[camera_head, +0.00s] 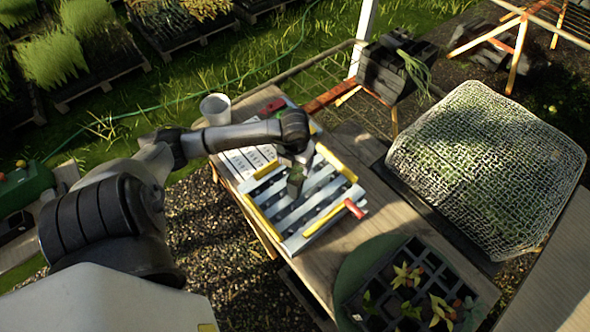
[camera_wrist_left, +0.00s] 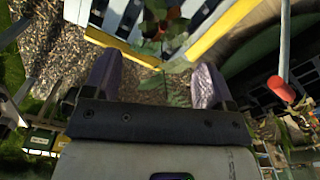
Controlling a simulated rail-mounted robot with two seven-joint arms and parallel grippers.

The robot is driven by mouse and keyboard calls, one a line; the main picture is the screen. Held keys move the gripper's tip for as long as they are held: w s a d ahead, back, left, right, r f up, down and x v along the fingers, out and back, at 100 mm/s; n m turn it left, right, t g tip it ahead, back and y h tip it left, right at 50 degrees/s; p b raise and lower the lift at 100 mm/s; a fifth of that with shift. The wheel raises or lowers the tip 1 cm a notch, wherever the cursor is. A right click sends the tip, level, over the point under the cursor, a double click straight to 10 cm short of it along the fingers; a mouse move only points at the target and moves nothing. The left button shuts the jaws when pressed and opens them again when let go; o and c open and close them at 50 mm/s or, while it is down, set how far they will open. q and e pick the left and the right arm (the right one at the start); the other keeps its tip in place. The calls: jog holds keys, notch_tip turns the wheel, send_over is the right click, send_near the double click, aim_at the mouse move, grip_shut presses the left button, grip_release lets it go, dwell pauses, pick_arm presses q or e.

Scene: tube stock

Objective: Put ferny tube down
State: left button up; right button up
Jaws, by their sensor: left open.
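My left gripper (camera_head: 299,165) is over the metal rack (camera_head: 318,226) on the bench in the head view. A small dark tube with green on top (camera_head: 295,182), apparently the ferny tube, stands at the rack just below the fingers. In the left wrist view my left gripper (camera_wrist_left: 155,78) has its two purplish fingers wide apart. Green leaves (camera_wrist_left: 177,88) show between them, with nothing clamped. Whether the tube is fully seated in the rack is hidden. My right gripper is out of view.
The rack has yellow side rails and a red-ended handle (camera_head: 354,208). A black cell tray with seedlings (camera_head: 408,275) is at the bench's near right. A mesh-covered dome (camera_head: 488,165) stands to the right. A white cup (camera_head: 215,108) is at the back left.

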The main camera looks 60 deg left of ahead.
pick_arm(q)
jog(key=w+d+r+m+t+h, duration=0.1)
jog(key=d+r+t+h, duration=0.15)
jog(key=d+h, duration=0.45)
jog(key=w+d+r+t+h, duration=0.1)
jog(key=d+r+t+h, duration=0.15)
jog(key=d, duration=0.85)
jog(key=w+d+r+n+t+h, duration=0.1)
jog(key=d+r+n+t+h, duration=0.15)
jog(key=r+n+t, duration=0.85)
jog(key=s+a+f+n+g+y, duration=0.1)
jog(key=s+a+f+n+y, duration=0.15)
jog(key=f+n+y, duration=0.4)
jog(key=s+a+f+n+g+y, duration=0.2)
jog(key=a+f+n+y, duration=0.15)
jog(key=n+y, duration=0.6)
jog(key=s+d+f+g+h, duration=0.2)
jog(key=s+d+f+g, duration=0.1)
jog(key=s, duration=0.4)
jog(key=s+d+f+n+g+h, duration=0.1)
jog(key=s+d+f+g+h, duration=0.1)
jog(key=s+d+f+g, duration=0.2)
jog(key=s+f+g, duration=0.1)
jog(key=s+g, duration=0.1)
jog(key=s, duration=0.1)
jog(key=shift+d, duration=0.1)
